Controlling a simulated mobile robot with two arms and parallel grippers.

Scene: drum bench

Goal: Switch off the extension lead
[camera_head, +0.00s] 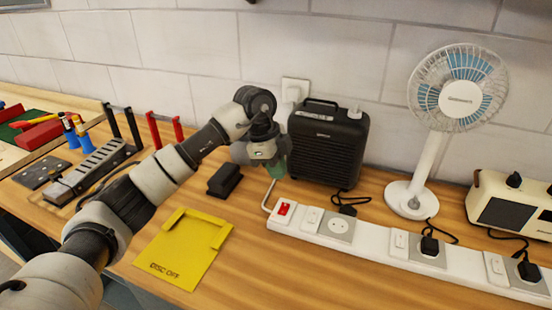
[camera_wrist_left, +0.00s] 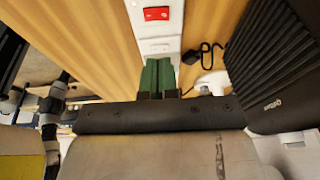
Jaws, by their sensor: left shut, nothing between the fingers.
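The extension lead (camera_head: 375,236) is a long white strip on the bench, running from the middle to the right edge. Its red rocker switch (camera_head: 284,208) is at the left end; it also shows at the top of the left wrist view (camera_wrist_left: 157,14). I cannot tell the rocker's position. My left gripper (camera_head: 277,170) is shut and empty, its green fingertips (camera_wrist_left: 158,76) together. In the head view it appears behind the strip's left end, apart from the red switch. In the wrist view the fingers cover part of the strip. My right gripper is out of view.
A black boxy appliance (camera_head: 327,148) stands just right of my left gripper. A fan (camera_head: 434,150) and a cream device (camera_head: 505,208) stand further right. A yellow tray (camera_head: 182,250) and a black block (camera_head: 225,180) lie left. Black plugs (camera_head: 430,246) sit in the strip.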

